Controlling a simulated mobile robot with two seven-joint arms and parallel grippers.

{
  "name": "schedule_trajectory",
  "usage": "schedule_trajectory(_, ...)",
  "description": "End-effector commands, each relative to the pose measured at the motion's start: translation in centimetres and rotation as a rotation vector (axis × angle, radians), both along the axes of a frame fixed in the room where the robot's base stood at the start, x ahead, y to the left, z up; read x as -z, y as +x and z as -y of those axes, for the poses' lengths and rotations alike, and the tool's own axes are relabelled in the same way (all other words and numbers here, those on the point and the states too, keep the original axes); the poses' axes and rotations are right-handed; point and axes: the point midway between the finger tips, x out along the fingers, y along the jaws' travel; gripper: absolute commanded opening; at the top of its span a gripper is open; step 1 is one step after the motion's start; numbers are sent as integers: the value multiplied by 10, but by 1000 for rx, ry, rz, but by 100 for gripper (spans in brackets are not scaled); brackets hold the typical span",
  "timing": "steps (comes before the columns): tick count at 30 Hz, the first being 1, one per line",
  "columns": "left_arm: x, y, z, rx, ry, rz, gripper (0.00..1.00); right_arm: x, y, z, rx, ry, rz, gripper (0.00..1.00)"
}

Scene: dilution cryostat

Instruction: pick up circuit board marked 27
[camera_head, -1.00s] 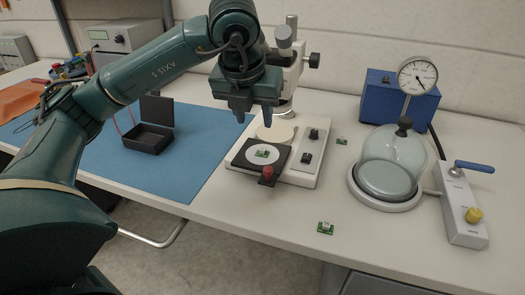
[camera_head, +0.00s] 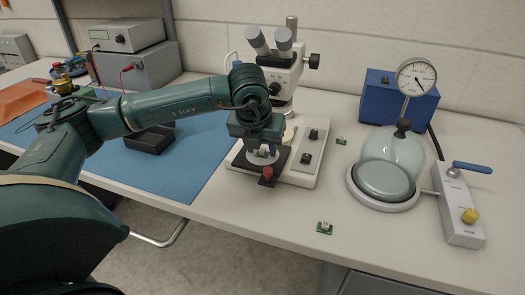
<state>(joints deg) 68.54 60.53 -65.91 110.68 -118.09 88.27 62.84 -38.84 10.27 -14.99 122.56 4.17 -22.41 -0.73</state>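A small green circuit board (camera_head: 262,153) lies on the round white plate of the microscope's black stage. A second green board (camera_head: 324,228) lies on the white table near the front edge. A third (camera_head: 341,141) lies right of the microscope base. The markings are too small for me to read, so I cannot tell which board is 27. My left gripper (camera_head: 262,150) points down at the stage, its fingers apart on either side of the first board. They partly hide the white plate, and I cannot make out contact. My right gripper is out of view.
A glass bell jar (camera_head: 388,160), a gauge (camera_head: 417,77) and a valve box (camera_head: 462,215) stand to the right. The table's front middle is mostly clear.

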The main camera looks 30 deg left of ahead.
Motion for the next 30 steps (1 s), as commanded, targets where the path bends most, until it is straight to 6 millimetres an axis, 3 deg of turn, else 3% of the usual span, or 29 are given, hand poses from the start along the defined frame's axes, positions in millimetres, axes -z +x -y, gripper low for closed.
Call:
schedule_trajectory(4, 0, 0, 0, 0, 0, 0, 37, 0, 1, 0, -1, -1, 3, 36)
schedule_trajectory(18, 0, 0, 0, 0, 0, -1, 0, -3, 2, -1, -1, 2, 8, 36)
schedule_trajectory(30, -3, 0, 0, 0, 0, 0, 0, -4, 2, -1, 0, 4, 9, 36)
